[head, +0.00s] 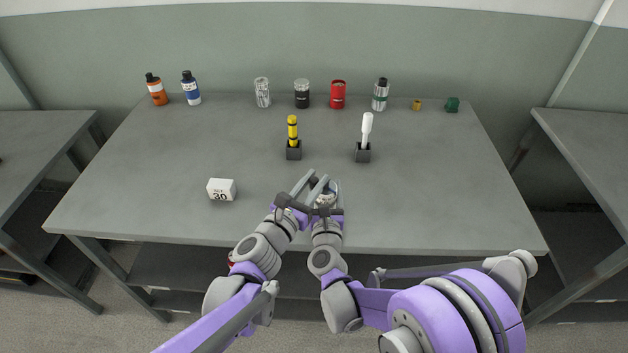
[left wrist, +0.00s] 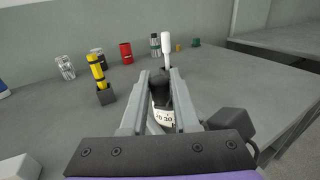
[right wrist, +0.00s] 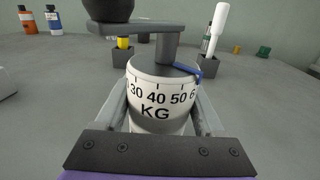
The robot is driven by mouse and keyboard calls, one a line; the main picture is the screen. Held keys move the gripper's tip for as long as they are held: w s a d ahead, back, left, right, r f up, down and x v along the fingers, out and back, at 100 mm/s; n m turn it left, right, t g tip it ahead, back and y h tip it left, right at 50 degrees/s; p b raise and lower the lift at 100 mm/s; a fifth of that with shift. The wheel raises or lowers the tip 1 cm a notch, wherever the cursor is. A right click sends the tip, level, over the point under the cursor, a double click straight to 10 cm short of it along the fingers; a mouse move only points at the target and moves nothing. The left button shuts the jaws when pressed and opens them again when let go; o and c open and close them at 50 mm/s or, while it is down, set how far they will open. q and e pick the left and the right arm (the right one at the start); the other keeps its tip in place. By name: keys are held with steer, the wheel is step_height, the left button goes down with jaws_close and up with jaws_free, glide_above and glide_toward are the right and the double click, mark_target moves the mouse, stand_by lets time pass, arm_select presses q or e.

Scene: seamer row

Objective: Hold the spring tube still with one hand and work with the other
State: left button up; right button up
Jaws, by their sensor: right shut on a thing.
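The spring tube (right wrist: 160,92) is a white cylinder with a black scale marked KG. A grey crank arm (right wrist: 150,28) with a black knob (right wrist: 108,8) sits on its top, and a small blue piece (right wrist: 186,66) is at its top edge. It also shows in the left wrist view (left wrist: 163,117). My right gripper (head: 330,186) is shut on the tube's sides and holds it upright above the table's front part. My left gripper (head: 316,177) is open, its fingers apart, with the black knob showing between them in the left wrist view; contact is unclear.
A yellow tool (head: 292,128) and a white tool (head: 366,128) stand in dark holders behind the grippers. A white block marked 20 (head: 221,189) sits left. Bottles, cans and small parts line the back of the grey table (head: 420,200). The table's right front is clear.

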arm_select(q)
steer(key=o, duration=0.4)
steer(key=shift+c, duration=0.2)
steer(key=shift+w+a+m+h, duration=0.15)
steer(key=shift+m+h, duration=0.15)
steer(key=shift+h, duration=0.2)
steer(key=v, duration=1.2)
steer(key=shift+r+g, duration=0.25)
steer(key=shift+g, duration=0.05)
steer(key=shift+a, duration=0.1)
arm_select(e)
steer(key=o, duration=1.5)
